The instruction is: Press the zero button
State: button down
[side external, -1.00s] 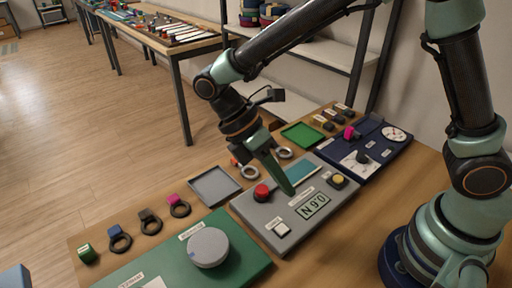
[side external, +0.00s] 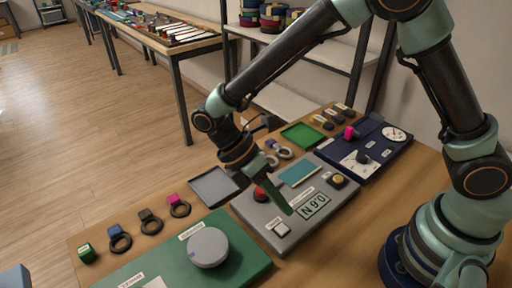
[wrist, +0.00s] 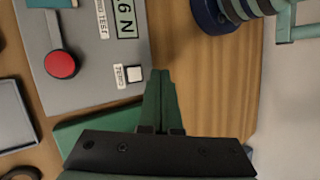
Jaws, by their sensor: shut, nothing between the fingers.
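The zero button is a small white square (side external: 282,230) at the near corner of a grey panel (side external: 258,222). In the wrist view the white button (wrist: 134,74) sits beside a small label that appears to read ZERO. My gripper (side external: 288,211) is shut and empty, its green fingers pointing down over the panel, just behind the button in the side view. In the wrist view the shut fingertips (wrist: 160,73) appear just right of the button. I cannot tell their exact height; no contact shows.
The grey panel also carries a red button (side external: 262,192), a yellow button (side external: 338,179) and a display (side external: 313,206) reading about 0.6 N. A green panel with a grey dial (side external: 208,247) lies to the left. A dark blue panel (side external: 392,150) lies behind right.

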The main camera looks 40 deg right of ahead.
aim_at(279, 228)
jog(key=shift+f, duration=2.25)
jog(key=shift+f, duration=0.1)
jog(key=shift+w+d+f, duration=0.1)
jog(key=shift+f, duration=0.25)
jog(key=shift+f, duration=0.35)
dwell(0.9)
jog(key=shift+r, duration=0.8)
jog(key=shift+r, duration=2.55)
